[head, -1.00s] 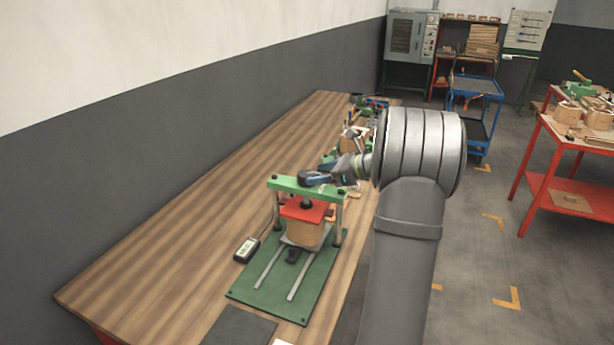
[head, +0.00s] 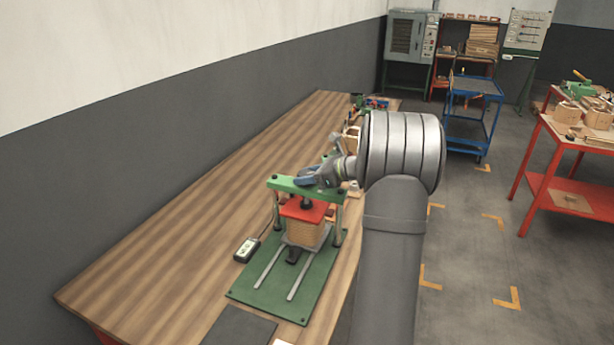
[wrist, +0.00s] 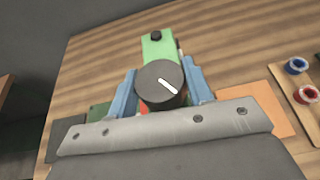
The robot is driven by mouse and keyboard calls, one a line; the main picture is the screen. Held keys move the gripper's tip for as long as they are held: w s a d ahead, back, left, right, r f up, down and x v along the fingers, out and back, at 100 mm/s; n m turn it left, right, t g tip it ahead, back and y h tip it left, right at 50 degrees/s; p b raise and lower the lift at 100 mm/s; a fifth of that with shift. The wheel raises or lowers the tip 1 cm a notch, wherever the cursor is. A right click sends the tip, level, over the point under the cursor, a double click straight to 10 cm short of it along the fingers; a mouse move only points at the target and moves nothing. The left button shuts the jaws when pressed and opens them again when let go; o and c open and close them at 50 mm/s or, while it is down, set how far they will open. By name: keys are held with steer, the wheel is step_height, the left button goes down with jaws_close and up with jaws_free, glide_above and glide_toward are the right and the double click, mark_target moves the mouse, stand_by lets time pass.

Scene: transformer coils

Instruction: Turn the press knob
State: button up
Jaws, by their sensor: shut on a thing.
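The press is a green frame (head: 278,184) on a green base plate (head: 322,262) on the wooden bench. Under its crossbar, a red plate (head: 303,209) sits on a tan coil block (head: 303,232). In the wrist view, the press knob (wrist: 160,84) is a dark round cap with a white mark slanting down to the right. My gripper (wrist: 157,88) has its blue fingers on either side of the knob and is shut on it. In the head view, my gripper (head: 312,179) is at the top of the crossbar, and the knob is hidden.
A small meter (head: 246,249) lies left of the press. A dark mat (head: 238,327) is at the near edge. Red and blue spools (wrist: 297,66) show at the right in the wrist view. The bench's left side is clear. A blue cart (head: 474,100) stands beyond.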

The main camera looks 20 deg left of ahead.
steer(key=shift+n+g, duration=0.3)
steer(key=n+g+h, duration=0.1)
steer(key=n+g, duration=0.3)
steer(key=shift+w+g, duration=0.1)
steer(key=shift+g, duration=0.3)
steer(key=shift+n+g+h, duration=1.4)
steer(key=shift+n+g, duration=0.8)
steer(key=shift+n, duration=0.1)
steer(key=o, duration=1)
